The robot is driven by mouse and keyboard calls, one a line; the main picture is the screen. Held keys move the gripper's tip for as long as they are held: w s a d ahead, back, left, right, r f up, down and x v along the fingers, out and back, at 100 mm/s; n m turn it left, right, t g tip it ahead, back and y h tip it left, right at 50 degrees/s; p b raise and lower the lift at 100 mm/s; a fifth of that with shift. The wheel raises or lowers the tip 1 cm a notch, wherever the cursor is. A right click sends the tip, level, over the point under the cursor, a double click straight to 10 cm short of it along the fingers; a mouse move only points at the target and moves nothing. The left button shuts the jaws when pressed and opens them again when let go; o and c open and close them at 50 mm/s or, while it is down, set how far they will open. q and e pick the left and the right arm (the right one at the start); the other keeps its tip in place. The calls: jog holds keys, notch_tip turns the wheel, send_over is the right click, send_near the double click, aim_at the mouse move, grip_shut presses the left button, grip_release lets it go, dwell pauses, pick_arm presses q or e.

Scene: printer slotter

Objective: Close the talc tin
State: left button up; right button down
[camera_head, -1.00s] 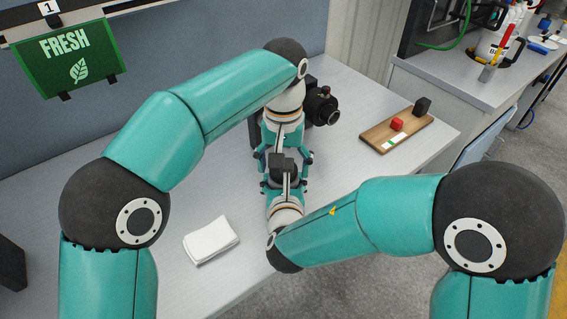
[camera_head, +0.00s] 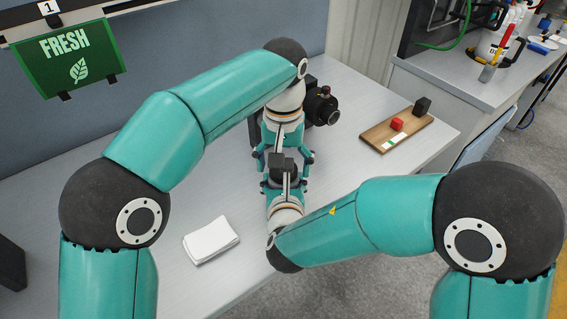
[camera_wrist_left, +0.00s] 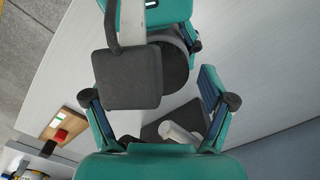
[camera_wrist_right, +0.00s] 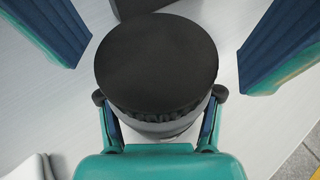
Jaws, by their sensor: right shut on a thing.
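The talc tin appears in the right wrist view as an upright-looking round container with a wide black top (camera_wrist_right: 155,62) and a paler body below it. My right gripper (camera_head: 284,184) is shut around the body below this top; its fingers also show in the right wrist view (camera_wrist_right: 160,115). My left gripper (camera_head: 283,156) faces it from the far side, with fingers apart in the left wrist view (camera_wrist_left: 158,99). Its blue-padded fingers stand wide to either side of the tin in the right wrist view. In the head view the arms hide the tin. I cannot tell whether the lid is fully seated.
A black device with a round knob (camera_head: 322,106) stands just behind the grippers. A wooden board (camera_head: 375,137) with a red block (camera_head: 397,124) and a black block (camera_head: 422,106) lies to the right. The left tabletop is mostly clear.

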dwell(0.3)
pick_arm(q)
jog(key=shift+r, duration=3.65)
pick_arm(e)
jog(key=shift+c, duration=0.6)
grip_release()
